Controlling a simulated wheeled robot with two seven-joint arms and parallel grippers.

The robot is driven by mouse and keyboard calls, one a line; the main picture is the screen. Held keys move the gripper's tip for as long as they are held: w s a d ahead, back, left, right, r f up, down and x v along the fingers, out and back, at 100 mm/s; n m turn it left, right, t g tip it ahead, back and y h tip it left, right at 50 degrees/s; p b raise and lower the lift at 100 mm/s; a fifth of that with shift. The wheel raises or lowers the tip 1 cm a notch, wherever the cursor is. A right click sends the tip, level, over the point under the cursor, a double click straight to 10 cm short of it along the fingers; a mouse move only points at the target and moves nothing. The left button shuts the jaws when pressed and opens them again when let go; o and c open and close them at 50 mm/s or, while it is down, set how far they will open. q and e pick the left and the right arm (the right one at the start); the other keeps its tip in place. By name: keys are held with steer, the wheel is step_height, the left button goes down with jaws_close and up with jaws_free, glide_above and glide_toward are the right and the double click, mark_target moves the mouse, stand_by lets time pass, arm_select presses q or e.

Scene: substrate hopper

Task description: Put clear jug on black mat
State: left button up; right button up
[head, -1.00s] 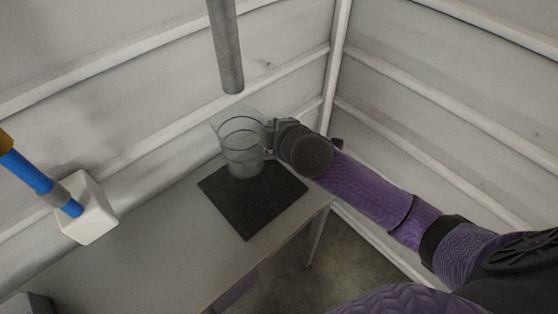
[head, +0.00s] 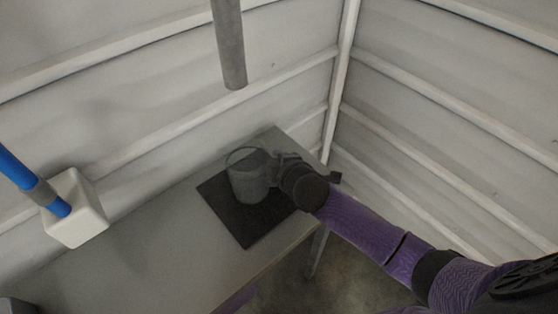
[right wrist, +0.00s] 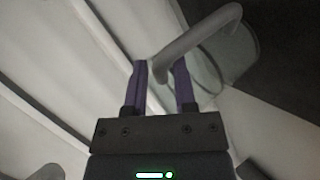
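The clear jug (head: 247,180) is upright over the back part of the black mat (head: 246,229) in the head view. Its base looks on or very close to the mat; I cannot tell whether they touch. My right gripper (head: 277,168) is at the jug's right side, at the handle. In the right wrist view the jug's handle (right wrist: 205,35) passes between the two purple fingers (right wrist: 161,85), which are closed in on it. Part of the jug's body (right wrist: 228,60) shows behind the handle. My left gripper is in neither view.
The mat lies on a grey table (head: 150,262) near the corner of pale ribbed walls. A grey pipe (head: 229,50) hangs above and behind the jug. The table between block and mat is clear.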

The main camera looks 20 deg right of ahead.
steer(key=shift+o, duration=1)
steer(key=p+v, duration=0.4)
steer(key=v, duration=0.8)
steer(key=s+d+f+m+g, duration=0.2)
steer(key=s+f, duration=0.1)
steer(key=f, duration=0.4)
steer(key=s+d+f+m+g+h, duration=0.1)
steer(key=s+f+m+g, duration=0.15)
steer(key=f, duration=0.45)
steer(key=s+d+f+m+g, duration=0.1)
steer(key=s+d+f+m, duration=0.15)
steer(key=f, duration=0.45)
steer(key=s+a+f+m+g, duration=0.1)
steer(key=s+f, duration=0.4)
steer(key=s, duration=0.6)
steer(key=s+a+f+m+g, duration=0.2)
steer(key=s+f+m+g, duration=0.2)
steer(key=s, duration=0.8)
step_height(320, 180, down, 2)
steer(key=shift+a+f+m+y, duration=0.1)
steer(key=shift+a+m+y, duration=0.2)
steer(key=shift+m, duration=0.1)
